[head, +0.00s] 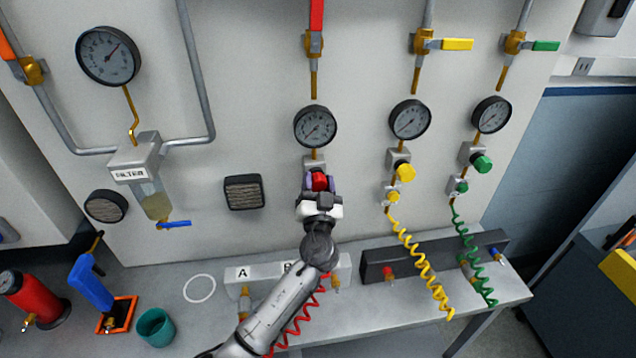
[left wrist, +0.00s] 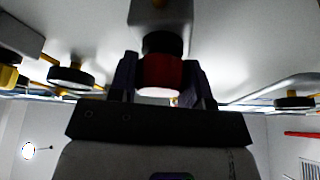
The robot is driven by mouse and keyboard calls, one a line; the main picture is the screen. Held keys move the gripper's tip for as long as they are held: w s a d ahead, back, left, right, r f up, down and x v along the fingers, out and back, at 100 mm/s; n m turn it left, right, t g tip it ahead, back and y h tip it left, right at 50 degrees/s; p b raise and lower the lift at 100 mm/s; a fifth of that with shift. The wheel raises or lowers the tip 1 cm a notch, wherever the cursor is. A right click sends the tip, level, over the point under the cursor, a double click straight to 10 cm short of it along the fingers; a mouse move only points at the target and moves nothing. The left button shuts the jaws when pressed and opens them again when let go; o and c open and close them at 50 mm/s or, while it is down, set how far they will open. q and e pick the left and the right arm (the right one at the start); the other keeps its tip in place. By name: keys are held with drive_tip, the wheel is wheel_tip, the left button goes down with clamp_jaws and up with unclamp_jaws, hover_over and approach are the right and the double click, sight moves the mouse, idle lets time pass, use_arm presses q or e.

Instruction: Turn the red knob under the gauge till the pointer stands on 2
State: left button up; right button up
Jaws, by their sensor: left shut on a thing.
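The red knob (head: 319,181) sits under the middle gauge (head: 315,127) on the wall panel. My left gripper (head: 319,184) is shut on the red knob, with a finger on each side of it. The left wrist view shows the red knob (left wrist: 161,76) between the two dark fingers of my left gripper (left wrist: 160,80). The gauge's pointer is thin and appears to slant to the lower left; the number it stands on is too small to read. My right gripper is not in view.
To the right, a yellow knob (head: 405,172) and a green knob (head: 481,164) sit under their own gauges. A yellow coiled hose (head: 421,262) and a red coiled hose (head: 297,325) hang over the bench (head: 205,318). A teal cup (head: 156,328) stands at the front left.

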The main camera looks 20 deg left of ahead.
use_arm(q)
drive_tip(key=c, duration=0.3)
drive_tip(key=shift+c, duration=0.2)
drive_tip(key=m+h+p, duration=0.2)
drive_tip(key=m, duration=0.2)
drive_tip(key=shift+r, duration=0.2)
drive_tip(key=m+h+p, duration=0.1)
drive_tip(key=m+p, duration=0.2)
drive_tip(key=p, duration=0.1)
drive_tip(key=m+g+h+p, duration=0.1)
drive_tip(key=m+p, duration=0.3)
drive_tip(key=m+h+p, duration=0.1)
drive_tip(key=m+p, duration=0.2)
drive_tip(key=p, duration=0.1)
drive_tip(key=shift+r+m+g+h, duration=0.1)
drive_tip(key=shift+m+g+h, duration=0.2)
drive_tip(key=shift+g+h, duration=0.1)
drive_tip(key=shift+f+m+g+p, duration=0.3)
drive_tip(key=shift+m+p, duration=0.5)
drive_tip(key=shift+p, duration=0.5)
